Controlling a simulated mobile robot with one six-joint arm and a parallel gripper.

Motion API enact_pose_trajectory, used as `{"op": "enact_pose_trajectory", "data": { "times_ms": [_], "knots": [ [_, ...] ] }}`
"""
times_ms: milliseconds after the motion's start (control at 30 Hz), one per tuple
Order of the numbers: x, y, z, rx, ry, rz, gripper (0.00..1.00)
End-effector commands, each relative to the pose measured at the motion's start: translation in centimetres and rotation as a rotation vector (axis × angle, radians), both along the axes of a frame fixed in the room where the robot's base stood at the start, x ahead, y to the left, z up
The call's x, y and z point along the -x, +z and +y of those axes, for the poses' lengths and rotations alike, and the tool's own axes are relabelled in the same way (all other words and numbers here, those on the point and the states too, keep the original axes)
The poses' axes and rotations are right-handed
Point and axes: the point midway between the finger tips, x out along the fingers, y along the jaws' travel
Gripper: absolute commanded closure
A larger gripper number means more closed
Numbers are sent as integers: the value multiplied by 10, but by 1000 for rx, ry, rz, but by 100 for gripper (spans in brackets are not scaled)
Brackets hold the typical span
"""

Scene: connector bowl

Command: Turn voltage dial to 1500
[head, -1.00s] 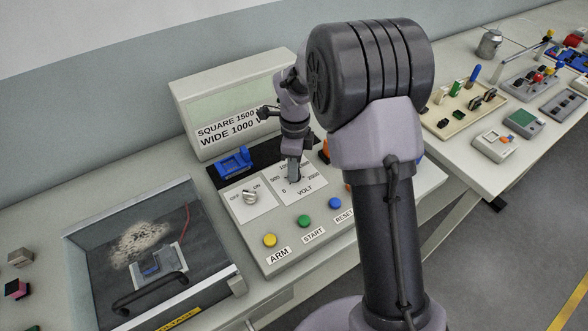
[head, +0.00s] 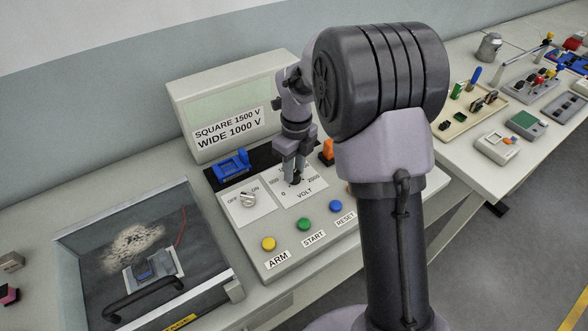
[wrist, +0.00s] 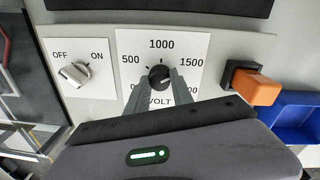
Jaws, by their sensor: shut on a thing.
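The black voltage dial (wrist: 159,75) sits on a white plate (wrist: 127,42) marked 0, 500, 1000, 1500 and, partly hidden, 2000. In the wrist view, my gripper (wrist: 161,80) is shut on the dial, one finger on each side of it. A small pale pointer mark on the dial seems to point up and right, toward the 1500 side; its exact reading is too small to tell. In the head view, my gripper (head: 295,179) points down onto the dial, and its fingers hide most of it.
A white OFF/ON switch (wrist: 74,74) stands left of the dial, and an orange-capped part (wrist: 254,87) stands to its right. Yellow (head: 268,243), green (head: 305,223) and blue (head: 336,206) buttons line the panel front. A sign reads "SQUARE 1500 V, WIDE 1000 V" (head: 228,130).

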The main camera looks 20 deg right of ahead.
Motion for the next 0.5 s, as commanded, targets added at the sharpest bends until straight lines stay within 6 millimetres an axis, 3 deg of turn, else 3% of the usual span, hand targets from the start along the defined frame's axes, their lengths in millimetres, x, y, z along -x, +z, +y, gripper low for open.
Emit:
{"op": "enact_pose_trajectory", "data": {
  "times_ms": [433, 467, 500],
  "knots": [
    [-1, 1, 0, 0, -8, -2, 100],
    [-1, 1, 0, 0, -8, -2, 66],
    [-1, 1, 0, 0, -7, -2, 59]
  ]
}}
